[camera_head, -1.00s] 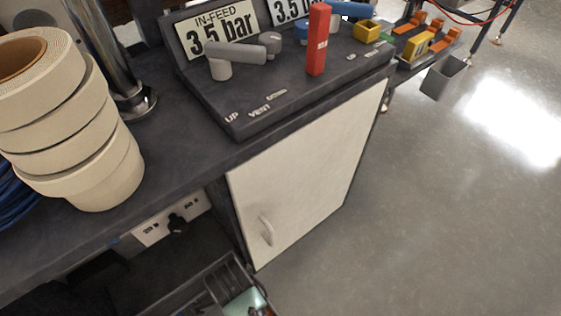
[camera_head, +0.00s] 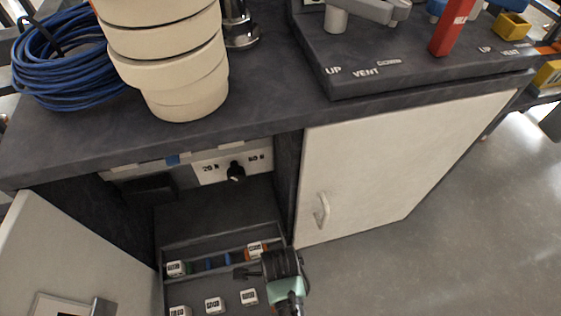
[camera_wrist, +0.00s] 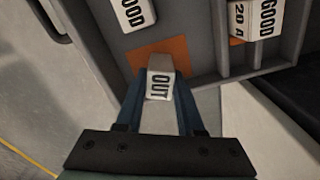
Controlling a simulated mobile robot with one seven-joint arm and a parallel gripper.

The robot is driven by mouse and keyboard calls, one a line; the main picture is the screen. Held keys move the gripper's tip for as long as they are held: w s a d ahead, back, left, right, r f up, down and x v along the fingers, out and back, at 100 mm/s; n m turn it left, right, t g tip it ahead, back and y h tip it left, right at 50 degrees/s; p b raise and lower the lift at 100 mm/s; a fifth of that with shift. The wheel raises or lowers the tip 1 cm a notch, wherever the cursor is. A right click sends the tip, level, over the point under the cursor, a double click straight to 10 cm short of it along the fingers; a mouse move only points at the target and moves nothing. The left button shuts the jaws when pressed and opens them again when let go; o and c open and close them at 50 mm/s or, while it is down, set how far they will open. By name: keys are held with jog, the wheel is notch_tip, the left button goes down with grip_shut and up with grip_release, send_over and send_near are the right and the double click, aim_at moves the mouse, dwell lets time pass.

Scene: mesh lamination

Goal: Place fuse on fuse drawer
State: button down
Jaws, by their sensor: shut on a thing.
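In the wrist view a pale fuse (camera_wrist: 160,84) marked "OUT" sits between the two blue fingers of my gripper (camera_wrist: 160,95), which is shut on it. Its far end overlaps an orange patch (camera_wrist: 144,55) on the drawer floor; I cannot tell whether it touches. The open fuse drawer (camera_head: 170,245) sticks out of the cabinet in the head view, with my gripper (camera_head: 242,272) over its right part. Several white labelled fuses stand in it, such as one at the front (camera_head: 215,305); two "GOOD" fuses show in the wrist view (camera_wrist: 134,13).
An open cabinet door (camera_head: 75,255) stands left of the drawer. A closed door (camera_head: 400,160) is to the right.

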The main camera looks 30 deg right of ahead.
jog(key=shift+f, duration=0.15)
jog(key=c, duration=0.5)
grip_release()
notch_tip(320, 180, up, 12)
jog(key=p, duration=0.5)
jog(key=shift+r+p, duration=0.25)
jog(key=shift+p, duration=0.1)
jog(key=shift+s+f, duration=0.1)
